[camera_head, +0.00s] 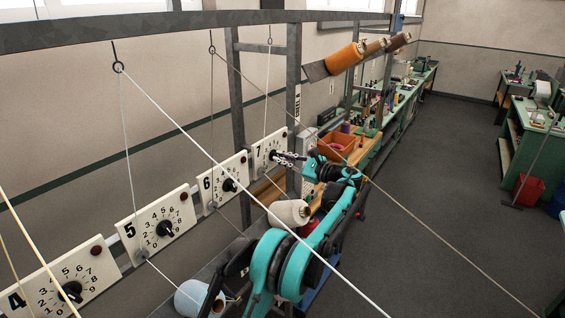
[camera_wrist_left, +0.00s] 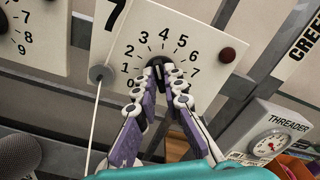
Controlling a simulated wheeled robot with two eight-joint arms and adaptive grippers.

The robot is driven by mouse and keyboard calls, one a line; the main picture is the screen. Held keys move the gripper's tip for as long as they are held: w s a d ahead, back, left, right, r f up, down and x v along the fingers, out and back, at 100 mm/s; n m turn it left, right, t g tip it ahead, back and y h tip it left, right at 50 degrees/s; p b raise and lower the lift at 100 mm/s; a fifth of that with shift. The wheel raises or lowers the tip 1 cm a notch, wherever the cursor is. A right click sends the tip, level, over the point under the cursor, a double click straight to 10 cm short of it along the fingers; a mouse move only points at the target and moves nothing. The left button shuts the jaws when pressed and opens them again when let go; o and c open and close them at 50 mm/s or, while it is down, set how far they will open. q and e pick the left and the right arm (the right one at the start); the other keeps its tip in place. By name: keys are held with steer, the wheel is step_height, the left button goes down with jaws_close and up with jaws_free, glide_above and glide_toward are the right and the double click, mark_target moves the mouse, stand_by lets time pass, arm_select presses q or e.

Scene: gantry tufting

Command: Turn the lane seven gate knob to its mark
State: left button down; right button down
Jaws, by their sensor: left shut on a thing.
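The lane seven gate plate (camera_head: 258,163) is a white panel on the rail at the back, with a 7, a dial scale and a dark red button (camera_wrist_left: 227,55). Its black knob (camera_wrist_left: 157,66) sits in the dial's middle in the left wrist view, between my fingertips. My left gripper (camera_head: 285,157) reaches in from the right in the head view; in the left wrist view its fingers (camera_wrist_left: 160,82) are shut on the knob. The numbers 1 to 7 show around the knob. The fingers hide part of the dial, and I cannot tell where the knob points. My right gripper is not in view.
Plates for lane six (camera_head: 223,184), lane five (camera_head: 157,220) and lane four (camera_head: 65,282) line the rail. Taut yarns cross in front of them. A threader box (camera_wrist_left: 270,140) is right of the plate.

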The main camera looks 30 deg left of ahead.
arm_select(q)
steer(key=n+b, duration=0.1)
steer(key=n, duration=0.5)
steer(key=n+b, duration=0.2)
steer(key=n, duration=0.5)
steer(key=f+n+b, duration=0.1)
steer(key=n+b, duration=0.1)
steer(key=n, duration=0.5)
steer(key=shift+n, duration=0.4)
steer(key=c, duration=1.6)
jaws_free()
steer(key=shift+r, duration=0.1)
steer(key=shift+d, duration=0.1)
steer(key=d, duration=0.8)
steer(key=s+d, duration=0.1)
steer(key=d, duration=0.3)
